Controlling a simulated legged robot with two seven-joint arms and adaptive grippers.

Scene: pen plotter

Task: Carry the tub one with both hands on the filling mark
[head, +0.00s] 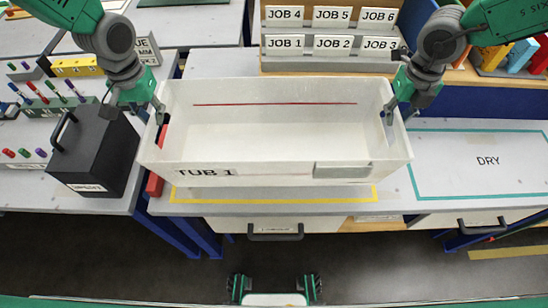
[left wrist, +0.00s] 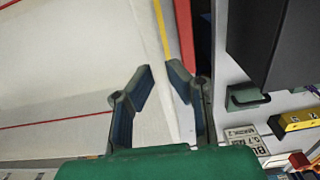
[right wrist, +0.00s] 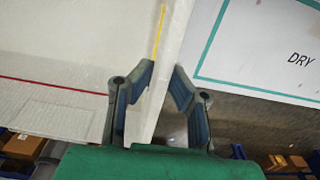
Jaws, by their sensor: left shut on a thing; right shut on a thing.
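The white open tub, labelled TUB 1 (head: 275,173), is in the middle of the head view, with a red line along its inner back wall. It looks empty and level. My left gripper (head: 160,112) is shut on its left side wall, which also shows in the left wrist view (left wrist: 162,88). My right gripper (head: 391,112) is shut on its right side wall, as the right wrist view (right wrist: 163,86) shows. A yellow outline (head: 275,200) on the grey table shows under the tub's front edge. The tub appears raised above it, and hides most of it.
A black box with a handle (head: 97,150) stands close to the tub's left. A green outline marked DRY (head: 487,161) lies on clear table to the right. A rack with JOB labels (head: 333,42) stands behind. Small red parts (head: 155,185) show beside the tub's left end.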

